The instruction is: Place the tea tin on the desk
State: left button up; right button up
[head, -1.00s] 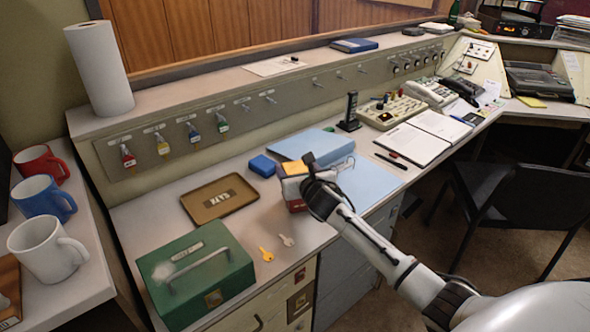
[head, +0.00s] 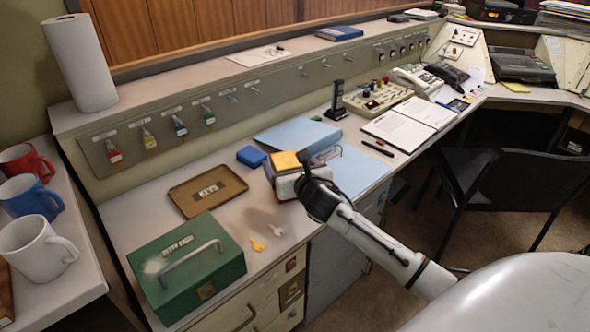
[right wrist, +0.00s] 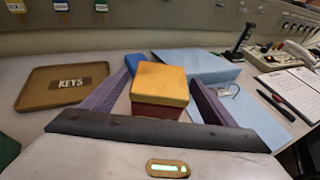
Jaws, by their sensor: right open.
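The tea tin, a small box with a yellow lid and dark red sides (right wrist: 160,88), is between the two fingers of my right gripper (right wrist: 158,92) in the right wrist view. The fingers are open, one on each side of it, and a gap shows on the left. In the head view the yellow lid (head: 285,160) shows past my right gripper (head: 292,172), which hides much of the tin. The tin is over the desk (head: 150,205); its underside is hidden, so contact cannot be told. My left gripper is out of view.
A brown KEYS tray (head: 208,190) and a green cash box (head: 186,268) are to the left. A blue box (head: 251,156) and pale blue folders (head: 298,136) lie close behind the tin. Bare desk shows around the keys.

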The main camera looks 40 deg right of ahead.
jog(key=v, duration=0.7)
jog(key=shift+s, duration=0.1)
